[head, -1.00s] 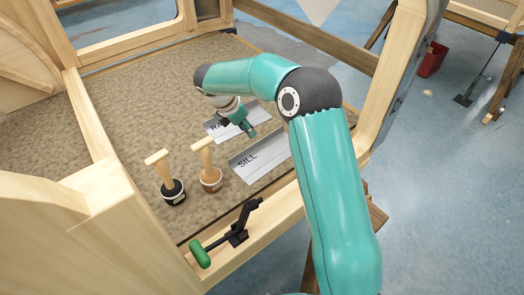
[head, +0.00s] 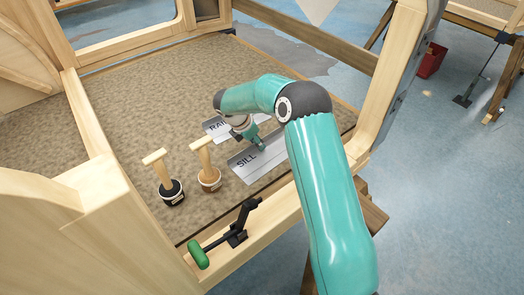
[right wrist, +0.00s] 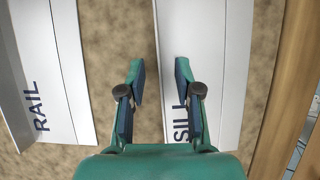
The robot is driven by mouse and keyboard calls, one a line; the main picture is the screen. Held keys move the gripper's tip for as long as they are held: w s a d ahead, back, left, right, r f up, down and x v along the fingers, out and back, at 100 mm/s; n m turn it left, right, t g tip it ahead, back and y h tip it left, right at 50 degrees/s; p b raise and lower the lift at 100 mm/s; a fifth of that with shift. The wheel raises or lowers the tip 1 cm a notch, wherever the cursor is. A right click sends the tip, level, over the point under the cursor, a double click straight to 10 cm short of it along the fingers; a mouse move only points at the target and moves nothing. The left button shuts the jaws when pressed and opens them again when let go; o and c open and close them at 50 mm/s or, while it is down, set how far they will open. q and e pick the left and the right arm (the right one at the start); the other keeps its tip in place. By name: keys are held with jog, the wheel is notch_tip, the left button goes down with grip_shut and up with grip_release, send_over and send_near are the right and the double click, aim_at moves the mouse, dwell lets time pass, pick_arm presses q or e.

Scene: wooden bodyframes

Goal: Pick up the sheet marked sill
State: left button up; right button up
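The sheet marked sill (head: 262,172) is a folded grey metal piece lying on the brown speckled floor of the wooden frame. In the right wrist view the sill sheet (right wrist: 205,60) runs lengthwise, its lettering partly covered by a finger. My right gripper (head: 258,143) is over the sill sheet's far side. In the right wrist view my right gripper (right wrist: 158,72) is open and empty, its fingers spread on either side of the sheet's left edge. Whether the fingertips touch it cannot be told. My left gripper is not in view.
A similar sheet marked rail (head: 214,126) lies beyond the sill sheet, and left of it in the wrist view (right wrist: 58,70). Two pots with wooden-handled tools, one black (head: 172,193) and one brown (head: 209,180), stand left. A green-handled clamp (head: 200,254) sits on the front beam.

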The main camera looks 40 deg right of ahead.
grip_shut()
jog(key=shift+r, duration=0.15)
